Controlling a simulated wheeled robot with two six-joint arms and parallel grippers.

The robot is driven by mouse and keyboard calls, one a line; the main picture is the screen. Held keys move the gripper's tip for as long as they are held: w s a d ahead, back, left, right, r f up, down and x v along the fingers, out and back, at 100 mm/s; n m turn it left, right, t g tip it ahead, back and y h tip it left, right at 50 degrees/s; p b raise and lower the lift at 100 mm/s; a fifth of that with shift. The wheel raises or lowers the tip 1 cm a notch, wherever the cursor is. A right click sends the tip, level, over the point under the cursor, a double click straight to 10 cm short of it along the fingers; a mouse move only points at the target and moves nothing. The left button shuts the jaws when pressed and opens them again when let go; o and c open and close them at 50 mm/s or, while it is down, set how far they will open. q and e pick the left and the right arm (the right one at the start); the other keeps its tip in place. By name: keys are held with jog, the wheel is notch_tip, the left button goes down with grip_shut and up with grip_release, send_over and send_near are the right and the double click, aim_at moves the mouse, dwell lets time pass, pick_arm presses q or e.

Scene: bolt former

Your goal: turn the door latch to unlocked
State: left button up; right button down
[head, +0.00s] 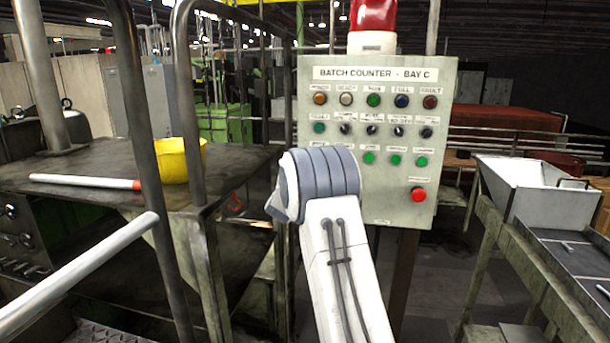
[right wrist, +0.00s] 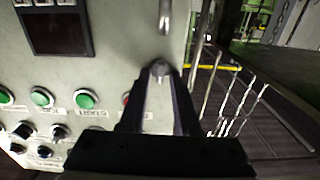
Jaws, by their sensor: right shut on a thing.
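My right gripper (right wrist: 161,80) shows in the right wrist view with its dark fingers close together, shut on a small rounded grey metal piece (right wrist: 160,67). This piece lies in front of the right edge of a pale panel (right wrist: 115,50). It may be the door latch, but the fingers hide most of it, and I cannot tell which way it is turned. A separate metal bar (right wrist: 165,15) hangs above it, apart from the fingertips. In the head view my right gripper is hidden behind my arm. My left gripper is in neither view.
The pale panel carries a dark display (right wrist: 60,33) and green buttons (right wrist: 85,99). A batch counter box (head: 330,110) stands ahead in the head view. A bench (head: 100,185) with a yellow bucket (head: 180,160) is left; a white hopper (head: 535,185) is right. Dark upright pipes (head: 150,150) stand close.

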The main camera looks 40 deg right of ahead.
jog(key=m+b, duration=0.2)
jog(key=b, duration=0.1)
jog(key=m+b, duration=0.6)
jog(key=shift+s+d+f, duration=0.1)
jog(key=shift+f, duration=0.15)
jog(key=m+b, duration=0.3)
jog(key=m, duration=0.1)
jog(key=shift+f+m+b, duration=0.1)
jog(key=shift+m+b, duration=0.2)
jog(key=shift+b, duration=0.1)
jog(key=m+b, duration=0.2)
jog(key=m, duration=0.2)
jog(key=shift+s+m+b, duration=0.1)
jog(key=shift+m+b, duration=0.2)
jog(key=shift+b, duration=0.1)
jog(key=c, duration=0.6)
grip_release()
